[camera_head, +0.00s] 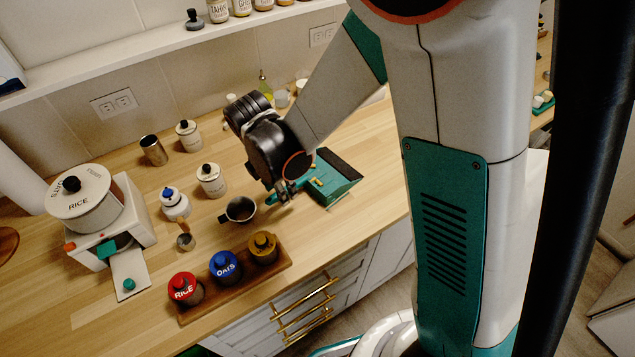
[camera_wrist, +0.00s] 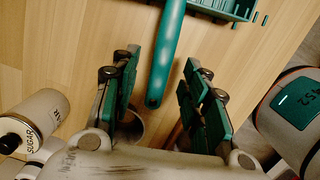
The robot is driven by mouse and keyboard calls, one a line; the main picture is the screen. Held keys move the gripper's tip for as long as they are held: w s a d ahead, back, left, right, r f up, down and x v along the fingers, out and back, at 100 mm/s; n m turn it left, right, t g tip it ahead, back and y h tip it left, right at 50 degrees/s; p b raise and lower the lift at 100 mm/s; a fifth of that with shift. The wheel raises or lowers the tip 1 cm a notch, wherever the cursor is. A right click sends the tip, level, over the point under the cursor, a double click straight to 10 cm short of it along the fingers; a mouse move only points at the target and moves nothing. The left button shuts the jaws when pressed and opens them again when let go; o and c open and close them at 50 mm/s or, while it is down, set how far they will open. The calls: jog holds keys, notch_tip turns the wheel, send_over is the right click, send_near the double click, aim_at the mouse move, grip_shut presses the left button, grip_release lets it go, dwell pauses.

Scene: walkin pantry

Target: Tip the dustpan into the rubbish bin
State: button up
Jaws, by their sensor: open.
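The teal dustpan (camera_head: 345,188) lies on the wooden counter, with a dark strip along its far edge and small yellow bits on it. Its handle points left towards my gripper (camera_head: 284,192). In the wrist view, the handle (camera_wrist: 168,50) reaches down between the two teal-padded fingers of my gripper (camera_wrist: 156,72), which stand apart with gaps on both sides. The pan body (camera_wrist: 222,8) shows at the top edge, partly cut off. I cannot make out a rubbish bin in either view.
A dark mug (camera_head: 239,209) stands close left of my gripper. A wooden tray (camera_head: 232,285) holds red, blue and yellow-lidded jars at the counter's front edge. White canisters (camera_head: 210,181), a metal cup (camera_head: 153,151) and a rice dispenser (camera_head: 85,200) stand further left.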

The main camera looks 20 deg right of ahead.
notch_tip(320, 180, down, 2)
jog(key=shift+d+f+b, duration=0.1)
jog(key=shift+b, duration=0.45)
grip_shut()
notch_tip(320, 180, up, 12)
jog(key=p, duration=0.8)
jog(key=shift+r, duration=0.25)
